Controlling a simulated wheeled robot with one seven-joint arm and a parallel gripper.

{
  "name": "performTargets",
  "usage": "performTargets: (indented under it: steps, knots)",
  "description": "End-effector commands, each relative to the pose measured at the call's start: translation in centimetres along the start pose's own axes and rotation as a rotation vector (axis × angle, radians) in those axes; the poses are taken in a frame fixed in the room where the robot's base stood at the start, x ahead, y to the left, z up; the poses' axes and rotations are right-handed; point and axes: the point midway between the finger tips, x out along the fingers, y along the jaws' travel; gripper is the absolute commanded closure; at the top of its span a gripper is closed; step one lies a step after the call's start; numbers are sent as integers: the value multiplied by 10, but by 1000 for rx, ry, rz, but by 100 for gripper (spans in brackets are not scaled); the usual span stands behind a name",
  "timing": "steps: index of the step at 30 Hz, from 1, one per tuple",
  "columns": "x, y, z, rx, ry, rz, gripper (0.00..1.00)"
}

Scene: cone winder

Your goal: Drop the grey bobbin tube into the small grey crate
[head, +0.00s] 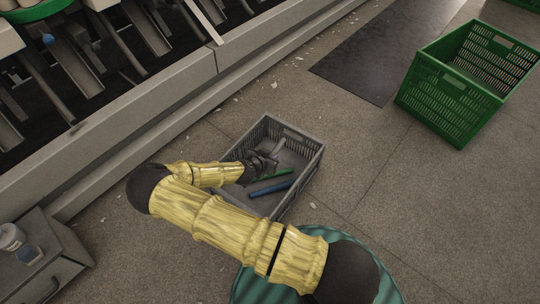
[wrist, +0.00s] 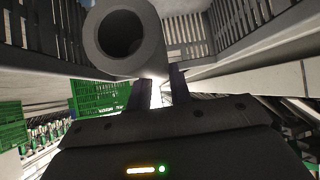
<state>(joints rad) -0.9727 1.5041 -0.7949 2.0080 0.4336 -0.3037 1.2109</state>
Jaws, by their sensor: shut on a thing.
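The grey bobbin tube (head: 278,148) is held in my gripper (head: 266,160), over the inside of the small grey crate (head: 304,172). In the wrist view the tube's open round end (wrist: 149,53) shows close up, with the two dark fingers of my gripper (wrist: 160,92) closed at it. The crate's slatted walls (wrist: 215,30) stand on both sides of the tube in that view. A green tube (head: 283,172) and a blue tube (head: 271,189) lie in the crate. My forearm hides the crate's near left part. The tube's exact height above the crate floor is hard to tell.
A larger green crate (head: 440,105) stands on the floor at the right, by a dark mat (head: 375,60). The winder machine (head: 115,60) with its long base runs along the left. A grey cabinet (head: 45,265) with a white container stands at lower left. Floor right of the grey crate is clear.

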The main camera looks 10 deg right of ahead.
Motion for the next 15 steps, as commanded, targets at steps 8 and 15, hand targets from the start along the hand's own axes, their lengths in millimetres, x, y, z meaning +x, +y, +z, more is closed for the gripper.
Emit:
performTargets:
  steps: [8, 15]
  knots:
    - [4, 0, 5, 1, 0, 0, 100]
    - [4, 0, 5, 1, 0, -1, 58]
